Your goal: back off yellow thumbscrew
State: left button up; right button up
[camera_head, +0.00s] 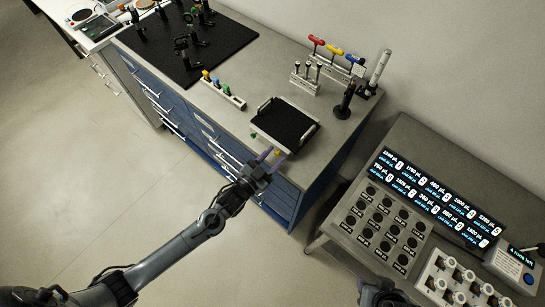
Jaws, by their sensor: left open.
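A small yellow knob (277,153), which looks like the yellow thumbscrew, shows at the front edge of the grey bench, just in front of the black tray. My left gripper (268,158) is open at this edge, its fingertips right beside the yellow knob. I cannot tell whether the fingers touch the knob or are around it. The knob is tiny and partly hidden by the gripper. My right arm's dark end (383,294) shows at the bottom edge, cut off, and its jaws cannot be made out.
The black tray (262,127) with light handles sits behind the left gripper. A rack with coloured caps (223,91), coloured-handled drivers (337,52) and a dark stand (345,101) are nearby. A black breadboard (225,42) carries several posts. A lower table with a display (436,196) stands right.

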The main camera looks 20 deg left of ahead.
pick_arm(q)
grip_shut()
